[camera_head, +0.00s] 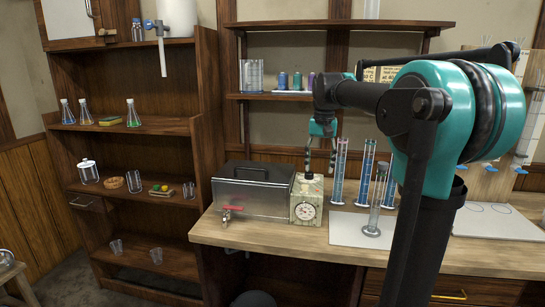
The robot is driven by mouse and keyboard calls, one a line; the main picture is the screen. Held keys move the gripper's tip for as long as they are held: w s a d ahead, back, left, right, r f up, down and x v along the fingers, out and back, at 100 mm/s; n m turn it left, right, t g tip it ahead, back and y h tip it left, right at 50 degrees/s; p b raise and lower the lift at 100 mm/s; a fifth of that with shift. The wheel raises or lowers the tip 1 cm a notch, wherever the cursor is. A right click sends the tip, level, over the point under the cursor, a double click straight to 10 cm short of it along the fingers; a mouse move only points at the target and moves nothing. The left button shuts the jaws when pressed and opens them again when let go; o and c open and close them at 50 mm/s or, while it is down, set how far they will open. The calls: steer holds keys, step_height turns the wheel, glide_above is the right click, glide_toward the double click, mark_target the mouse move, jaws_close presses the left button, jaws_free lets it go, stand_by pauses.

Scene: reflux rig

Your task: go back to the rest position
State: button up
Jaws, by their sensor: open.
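My gripper (320,163) hangs from my teal and black arm, fingers down and apart, with nothing seen between them. It shows in front of the wall behind the workbench (265,232), above and slightly right of a small box with a round dial (306,207) and a dark knob on top. I cannot tell how far it is from the box in depth. My arm covers part of the bench's right side.
Blue-marked glass cylinders (340,172) and a clear cylinder (376,200) stand right of the gripper. A grey metal box with a red-handled tap (250,192) stands left. A wall shelf (400,98) is behind. A wooden shelf unit (150,160) with glassware stands at left.

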steer(key=s+d+f+n+t, duration=0.1)
steer(key=s+d+f+t, duration=0.1)
steer(key=s+f, duration=1)
steer(key=s+d+f+n+t, duration=0.1)
steer(key=s+f, duration=1.1)
steer(key=f, duration=0.5)
steer(key=shift+d+n+t, duration=0.3)
steer(key=shift+d+t, duration=0.05)
steer(key=shift+t, duration=0.05)
steer(key=shift+f, duration=0.1)
